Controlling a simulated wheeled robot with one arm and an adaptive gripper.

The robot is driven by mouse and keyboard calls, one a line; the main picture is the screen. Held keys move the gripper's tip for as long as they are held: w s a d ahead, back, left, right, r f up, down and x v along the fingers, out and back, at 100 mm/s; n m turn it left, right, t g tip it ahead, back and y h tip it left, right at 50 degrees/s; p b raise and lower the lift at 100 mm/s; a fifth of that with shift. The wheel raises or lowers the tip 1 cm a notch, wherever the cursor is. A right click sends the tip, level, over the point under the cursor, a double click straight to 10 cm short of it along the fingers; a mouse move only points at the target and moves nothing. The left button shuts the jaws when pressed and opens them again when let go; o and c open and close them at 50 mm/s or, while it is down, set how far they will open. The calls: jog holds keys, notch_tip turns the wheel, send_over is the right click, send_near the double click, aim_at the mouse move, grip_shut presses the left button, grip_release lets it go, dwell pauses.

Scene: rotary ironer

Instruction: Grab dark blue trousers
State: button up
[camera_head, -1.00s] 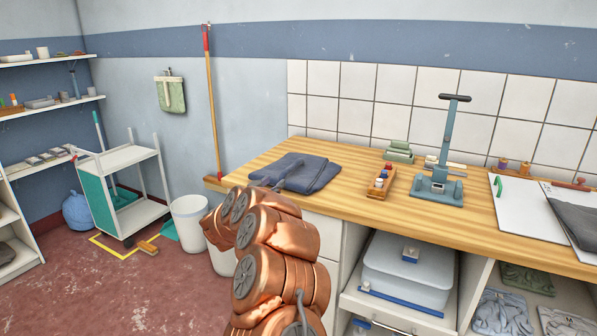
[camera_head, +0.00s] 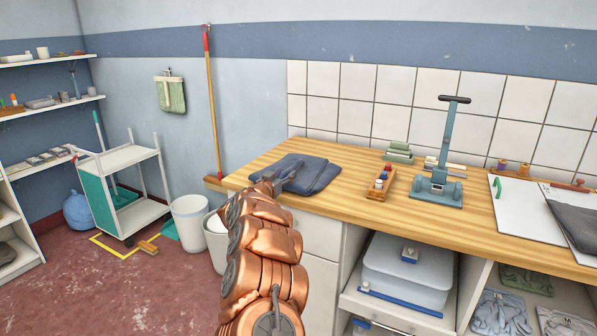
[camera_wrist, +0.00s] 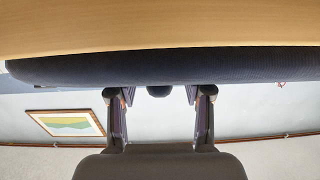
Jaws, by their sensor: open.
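The dark blue trousers (camera_head: 314,173) lie folded flat at the left end of the wooden worktop (camera_head: 350,200) in the head view. In the wrist view, which looks upside down, they show as a wide dark band (camera_wrist: 160,68) along the worktop, just past my fingertips. My gripper (camera_wrist: 158,97) is open, with its two fingers apart and the trousers' edge ahead of them. A small dark rounded piece shows between the fingers; I cannot tell what it is. In the head view my gripper (camera_head: 283,182) is at the trousers' near left side, partly hidden by my arm.
A small wooden tray with spools (camera_head: 380,183), a blue-grey stand press (camera_head: 437,185) and stacked green blocks (camera_head: 398,152) stand to the right. A white board (camera_head: 525,212) with dark cloth lies further right. White bins (camera_head: 190,220) stand on the floor at left.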

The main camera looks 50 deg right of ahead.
aim_at(298, 169)
jog(key=shift+w+d, duration=0.25)
jog(key=shift+d, duration=0.45)
jog(key=shift+w+d, duration=0.15)
jog(key=shift+d, duration=0.25)
jog(key=shift+c, duration=0.3)
grip_shut()
